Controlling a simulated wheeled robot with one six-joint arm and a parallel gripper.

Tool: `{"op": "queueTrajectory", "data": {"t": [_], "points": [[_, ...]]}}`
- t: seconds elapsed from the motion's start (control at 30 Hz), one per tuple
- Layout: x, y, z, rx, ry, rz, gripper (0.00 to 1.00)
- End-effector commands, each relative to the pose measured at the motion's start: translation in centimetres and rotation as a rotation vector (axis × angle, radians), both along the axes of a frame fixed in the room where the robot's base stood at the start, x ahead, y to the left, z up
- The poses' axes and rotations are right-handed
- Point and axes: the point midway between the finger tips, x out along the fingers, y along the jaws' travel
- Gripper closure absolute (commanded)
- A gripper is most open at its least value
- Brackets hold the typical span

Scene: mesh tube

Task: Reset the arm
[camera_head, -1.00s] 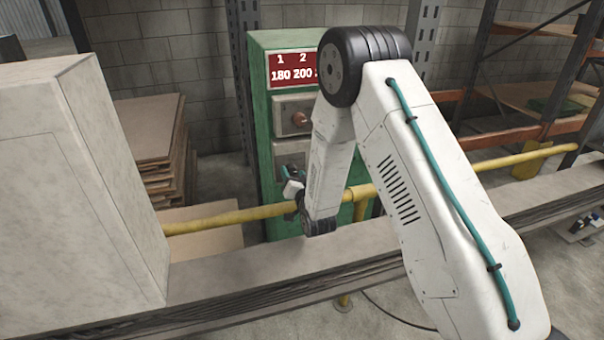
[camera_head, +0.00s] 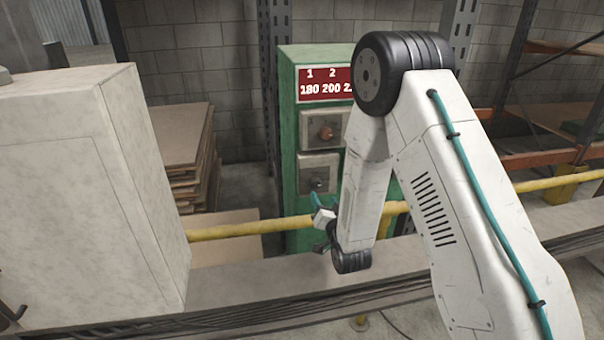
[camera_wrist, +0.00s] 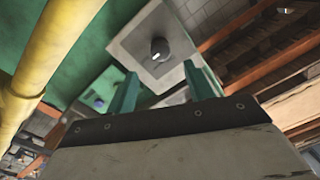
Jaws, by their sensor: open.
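My white arm reaches forward over a grey ledge in the head view, its forearm bent down. My gripper (camera_head: 321,222) is small and partly hidden beside the wrist, in front of the green cabinet (camera_head: 287,135). In the wrist view its two green fingers (camera_wrist: 165,92) stand apart with nothing between them. Beyond the fingertips is a grey panel with a dark knob (camera_wrist: 160,48), not touched by the fingers. In the head view the cabinet shows a red display, an upper panel with a reddish knob (camera_head: 325,133) and a lower panel with a dark knob (camera_head: 317,183).
A yellow rail (camera_head: 250,228) runs across in front of the cabinet and close by in the wrist view (camera_wrist: 30,60). A large pale box (camera_head: 70,200) stands at left on the ledge (camera_head: 270,285). Stacked boards (camera_head: 185,150) lie behind. Orange shelving is at right.

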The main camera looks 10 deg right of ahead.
Motion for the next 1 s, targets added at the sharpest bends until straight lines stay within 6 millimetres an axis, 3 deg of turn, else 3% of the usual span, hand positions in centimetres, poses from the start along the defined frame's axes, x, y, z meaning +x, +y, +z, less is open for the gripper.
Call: {"op": "queueTrajectory", "data": {"t": [0.23,0.47,0.57,0.77,1.0], "points": [[0.8,-0.7,5.6,-0.062,0.205,0.004,0.47],[-2.5,-1.7,10.9,-0.145,0.468,0.032,0.47],[-5.2,-2.1,13.0,-0.182,0.583,0.052,0.47],[-12.5,-3.1,16.8,-0.254,0.809,0.102,0.47],[-24.1,-4.4,20.5,-0.333,1.081,0.175,0.47]]}}
